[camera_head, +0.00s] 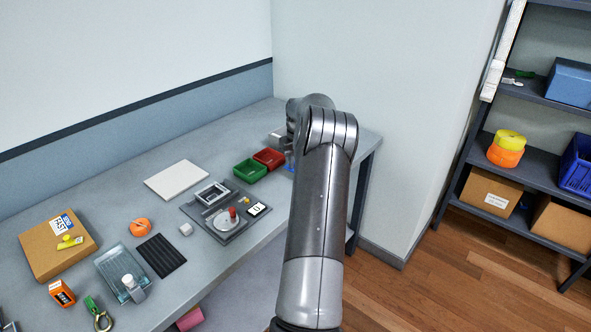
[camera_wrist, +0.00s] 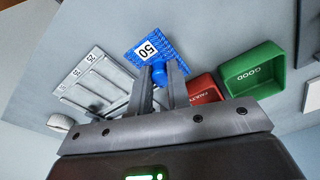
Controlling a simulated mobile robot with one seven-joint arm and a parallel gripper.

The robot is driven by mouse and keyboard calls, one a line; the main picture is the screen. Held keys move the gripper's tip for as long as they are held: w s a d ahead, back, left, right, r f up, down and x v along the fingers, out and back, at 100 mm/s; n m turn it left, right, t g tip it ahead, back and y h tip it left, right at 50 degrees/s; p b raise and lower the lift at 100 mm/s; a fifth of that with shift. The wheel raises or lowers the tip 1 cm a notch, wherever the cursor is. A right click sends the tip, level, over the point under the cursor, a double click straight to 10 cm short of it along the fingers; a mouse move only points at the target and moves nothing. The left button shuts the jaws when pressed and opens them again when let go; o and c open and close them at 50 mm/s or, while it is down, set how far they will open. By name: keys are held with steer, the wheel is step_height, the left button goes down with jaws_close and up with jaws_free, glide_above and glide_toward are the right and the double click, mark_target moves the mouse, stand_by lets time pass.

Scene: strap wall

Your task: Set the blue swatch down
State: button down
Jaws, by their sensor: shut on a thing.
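The blue swatch (camera_wrist: 170,51) shows in the wrist view, a patterned blue piece with a white label reading 50. A blue knob-like part (camera_wrist: 160,73) sits between the fingertips of my gripper (camera_wrist: 163,82), which is shut on it. The swatch lies just past the fingertips, beside the right end of a grey slotted rack (camera_wrist: 97,82). I cannot tell whether the swatch touches the table. In the head view my arm hides the gripper and most of the swatch; a small blue bit (camera_head: 289,168) shows beside the arm.
A green bin (camera_head: 249,169) marked GOOD and a red bin (camera_head: 269,158) stand close to the gripper, on the right in the wrist view. A grey tray device (camera_head: 236,231), a white board (camera_head: 176,180) and a cardboard box (camera_head: 48,258) lie farther left on the table (camera_head: 160,220).

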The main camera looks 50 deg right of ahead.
steer(key=shift+f, duration=1.8)
steer(key=shift+f, duration=0.15)
steer(key=c, duration=1.4)
jaws_free()
steer(key=shift+o, duration=0.2)
